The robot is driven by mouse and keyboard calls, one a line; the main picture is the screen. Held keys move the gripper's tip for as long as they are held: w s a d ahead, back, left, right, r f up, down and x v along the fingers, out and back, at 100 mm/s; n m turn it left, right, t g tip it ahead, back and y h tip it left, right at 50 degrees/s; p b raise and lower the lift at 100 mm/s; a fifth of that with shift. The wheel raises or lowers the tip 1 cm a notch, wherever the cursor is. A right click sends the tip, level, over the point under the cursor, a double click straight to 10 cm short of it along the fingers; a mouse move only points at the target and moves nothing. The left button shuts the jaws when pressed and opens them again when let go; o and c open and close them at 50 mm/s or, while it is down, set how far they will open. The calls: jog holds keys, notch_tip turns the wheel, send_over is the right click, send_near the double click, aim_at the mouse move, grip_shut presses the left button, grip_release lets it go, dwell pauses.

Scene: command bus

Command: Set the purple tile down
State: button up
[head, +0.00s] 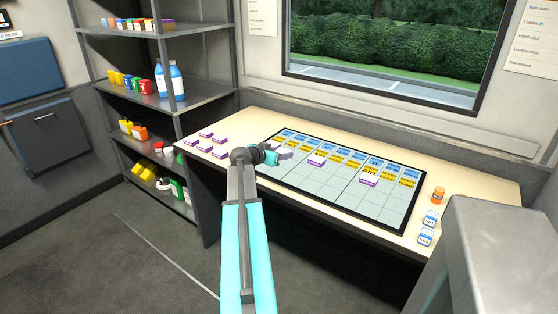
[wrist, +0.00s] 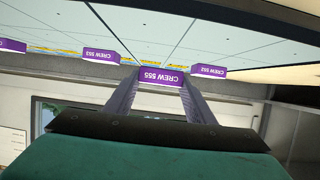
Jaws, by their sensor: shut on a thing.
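My gripper (head: 282,153) is over the left part of the dark-framed board (head: 320,193) on the table. In the wrist view my gripper (wrist: 160,85) is shut on a purple tile (wrist: 161,76) labelled CREW 555. In the head view the held tile is small and partly hidden by the gripper. I cannot tell whether it touches the board. Other purple and white tiles sit on the board, one near its middle (head: 317,161) and one further right (head: 369,181). The wrist view shows tiles labelled CREW 552 (wrist: 208,71) and CREW 553 (wrist: 101,57).
Several purple and white tiles (head: 203,146) lie on the table's left end. The board has blue and yellow header cells, with pale empty cells in front. An orange bottle (head: 438,196) and blue-white blocks (head: 430,219) stand at the right. A shelf (head: 170,95) stands at the left.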

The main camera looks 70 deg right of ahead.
jog(key=shift+f, duration=1.3)
jog(key=shift+f, duration=0.1)
jog(key=o, duration=1)
jog(key=shift+o, duration=0.2)
jog(key=b+v, duration=0.1)
jog(key=v, duration=1.1)
